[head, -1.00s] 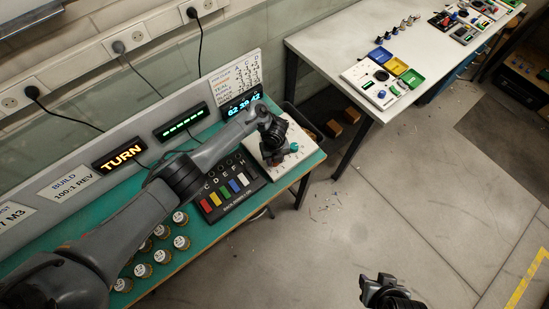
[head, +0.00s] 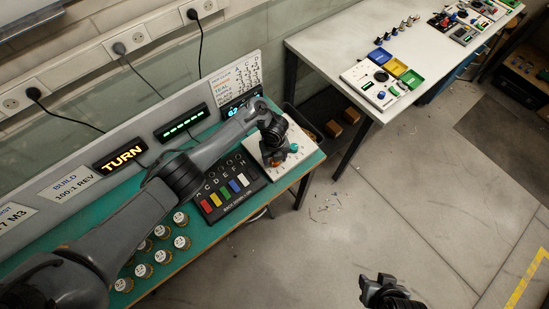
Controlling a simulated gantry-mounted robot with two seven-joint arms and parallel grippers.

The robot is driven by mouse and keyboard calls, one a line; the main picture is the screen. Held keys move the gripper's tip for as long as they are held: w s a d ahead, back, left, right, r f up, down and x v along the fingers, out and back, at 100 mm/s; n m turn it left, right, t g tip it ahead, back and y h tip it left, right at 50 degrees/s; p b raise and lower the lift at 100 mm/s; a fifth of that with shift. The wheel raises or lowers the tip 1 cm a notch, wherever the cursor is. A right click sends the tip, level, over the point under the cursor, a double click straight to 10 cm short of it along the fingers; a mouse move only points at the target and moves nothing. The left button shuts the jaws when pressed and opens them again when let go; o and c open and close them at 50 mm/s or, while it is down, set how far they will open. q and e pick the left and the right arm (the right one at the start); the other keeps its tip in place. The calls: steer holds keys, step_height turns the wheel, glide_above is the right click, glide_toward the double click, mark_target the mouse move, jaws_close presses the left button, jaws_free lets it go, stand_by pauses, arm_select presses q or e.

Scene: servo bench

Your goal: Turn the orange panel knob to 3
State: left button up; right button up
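The white knob panel (head: 285,165) lies at the right end of the green bench in the head view. A teal knob (head: 293,148) shows on it, just right of my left gripper. A small orange-red patch, seemingly the orange knob (head: 275,163), shows at the fingertips and is mostly hidden by the gripper. My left gripper (head: 271,159) points down at the panel; its fingers are too small and dark to tell whether they are shut on the knob. The panel's scale marks are not readable. My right gripper (head: 380,284) hangs over the floor at the bottom, far from the panel.
A dark box with coloured keys (head: 228,192) lies left of the panel. Several round jars (head: 162,256) stand at the bench's front. A lit TURN sign (head: 120,157) and a blue display (head: 240,104) are behind. A white table (head: 330,45) stands at the right rear.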

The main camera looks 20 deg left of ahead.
arm_select(q)
step_height(320, 180, up, 9)
steer(key=p, duration=0.4)
stand_by(0.4)
